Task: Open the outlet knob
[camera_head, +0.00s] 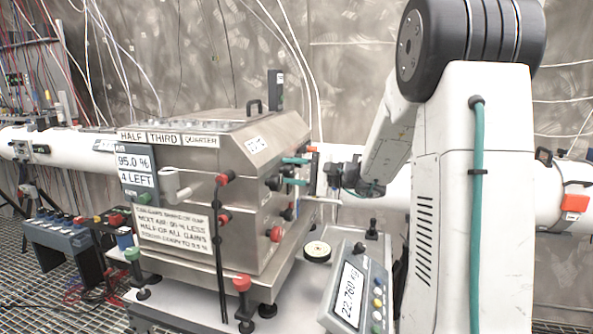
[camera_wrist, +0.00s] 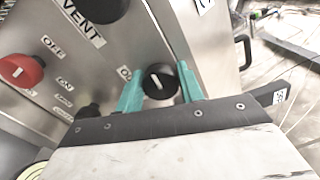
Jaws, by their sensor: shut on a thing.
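The outlet knob (camera_wrist: 160,81) is a round black knob with a short white mark, on the steel panel in the wrist view. A partly hidden label starting with "OU" is beside it. My gripper (camera_wrist: 160,76) has its two teal fingers on either side of the knob and is shut on it. In the head view my gripper (camera_head: 287,171) reaches the right face of the steel chamber (camera_head: 185,262) from the right. The outlet knob is hard to make out there between the fingers.
A red knob (camera_wrist: 20,70) with OFF and ON labels and a black VENT knob (camera_wrist: 98,8) are close by on the panel. A handle (camera_wrist: 243,52) sticks out at right. A control box reading 22.760 (camera_head: 348,294) and a round gauge (camera_head: 317,251) stand below my gripper.

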